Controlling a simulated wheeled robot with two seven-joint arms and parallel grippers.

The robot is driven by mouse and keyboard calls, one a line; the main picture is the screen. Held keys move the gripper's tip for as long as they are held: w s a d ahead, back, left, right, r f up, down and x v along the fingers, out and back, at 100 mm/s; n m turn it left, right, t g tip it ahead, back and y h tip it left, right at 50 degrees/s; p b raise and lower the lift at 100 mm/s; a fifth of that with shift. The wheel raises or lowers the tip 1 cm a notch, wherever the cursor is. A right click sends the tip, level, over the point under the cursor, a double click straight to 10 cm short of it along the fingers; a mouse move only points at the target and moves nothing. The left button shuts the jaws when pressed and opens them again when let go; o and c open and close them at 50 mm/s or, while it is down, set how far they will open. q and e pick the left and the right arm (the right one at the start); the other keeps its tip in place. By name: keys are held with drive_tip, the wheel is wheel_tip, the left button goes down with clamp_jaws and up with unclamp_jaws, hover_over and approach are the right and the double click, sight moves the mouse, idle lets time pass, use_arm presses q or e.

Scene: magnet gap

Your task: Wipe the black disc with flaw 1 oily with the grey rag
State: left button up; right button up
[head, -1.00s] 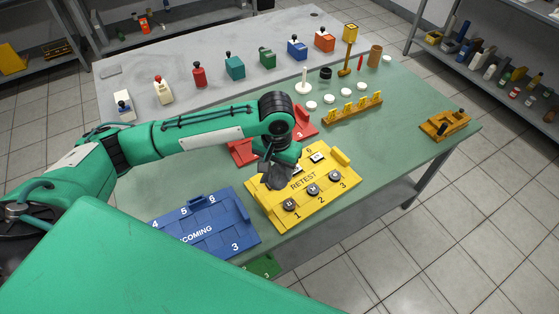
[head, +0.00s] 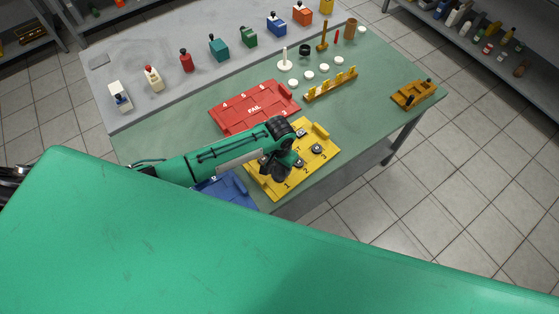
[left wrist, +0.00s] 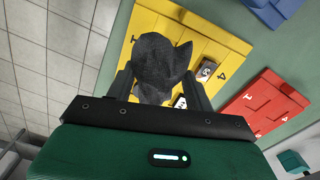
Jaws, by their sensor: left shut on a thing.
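My left gripper (left wrist: 160,88) is shut on the grey rag (left wrist: 160,66), a dark crumpled cloth sticking out between its fingers. In the head view the gripper (head: 279,168) and rag are low over the left part of the yellow RETEST tray (head: 273,188), by the number 1. The rag hides the spot at number 1, so I cannot see a disc there or tell whether the rag touches one. Black discs show at number 2 (head: 303,164) and number 3 (head: 316,149). The left wrist view shows one by number 4 (left wrist: 206,71). My right gripper is out of view.
The red FAIL tray (head: 228,118) lies behind the yellow tray, and the blue tray (head: 232,187) lies to its left, partly covered by my arm. White discs (head: 309,74), a yellow-pegged rack (head: 331,86) and a wooden fixture (head: 413,95) stand farther back and right. Green table is clear between.

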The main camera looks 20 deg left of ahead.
sight(279, 172)
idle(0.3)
use_arm(q)
drive_tip(key=shift+r+p, duration=0.15)
drive_tip(key=shift+p, duration=0.4)
drive_tip(key=shift+f+b, duration=1.5)
drive_tip(key=shift+f, duration=1.3)
drive_tip(key=shift+f, duration=0.35)
drive_tip(key=shift+s+a+r+p, duration=0.15)
drive_tip(key=shift+s+p, duration=0.25)
drive_tip(key=shift+s, duration=0.2)
drive_tip(key=shift+s+a, duration=0.1)
drive_tip(key=shift+s, duration=0.05)
